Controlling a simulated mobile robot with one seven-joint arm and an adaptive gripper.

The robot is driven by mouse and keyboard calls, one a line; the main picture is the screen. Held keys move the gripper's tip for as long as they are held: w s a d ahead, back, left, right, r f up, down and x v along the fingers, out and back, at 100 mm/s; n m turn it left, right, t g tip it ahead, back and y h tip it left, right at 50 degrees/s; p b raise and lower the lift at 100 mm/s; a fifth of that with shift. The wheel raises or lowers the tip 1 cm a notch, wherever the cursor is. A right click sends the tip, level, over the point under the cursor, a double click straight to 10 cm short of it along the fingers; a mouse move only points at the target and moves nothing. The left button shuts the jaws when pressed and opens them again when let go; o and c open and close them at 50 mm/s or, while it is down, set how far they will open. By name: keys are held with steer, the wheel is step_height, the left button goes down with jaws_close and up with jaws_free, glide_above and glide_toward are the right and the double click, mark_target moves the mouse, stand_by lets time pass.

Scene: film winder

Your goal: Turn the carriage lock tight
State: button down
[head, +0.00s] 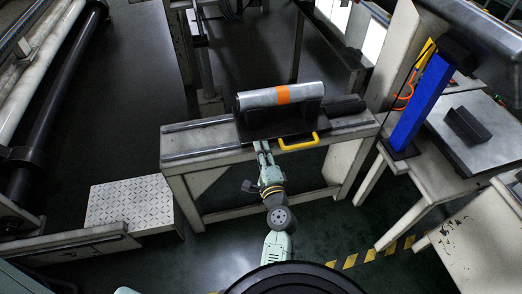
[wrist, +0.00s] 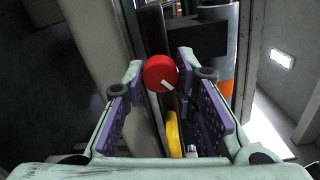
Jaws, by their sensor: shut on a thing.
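The carriage lock is a round red knob (wrist: 160,73) with a white mark, seen in the wrist view. My gripper (wrist: 161,68) has its purple-lined fingers on either side of the knob and is shut on it. The white mark points to the lower right. In the head view my gripper (head: 262,147) reaches the front of the black carriage (head: 258,130), and the knob is hidden there. The carriage bears a silver roll (head: 258,98) with an orange band. A yellow handle (head: 299,142) is on the carriage front, right of my gripper; it also shows in the wrist view (wrist: 173,134).
The carriage sits on a grey rail bench (head: 205,138). A blue post (head: 420,103) and a side table stand on the right. A patterned metal step (head: 130,203) is at the left. Dark floor lies open in front of the bench.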

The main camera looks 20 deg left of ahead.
steer(key=shift+r+m, duration=0.1)
steer(key=shift+m, duration=0.8)
steer(key=c, duration=1.3)
jaws_free()
step_height(320, 180, up, 10)
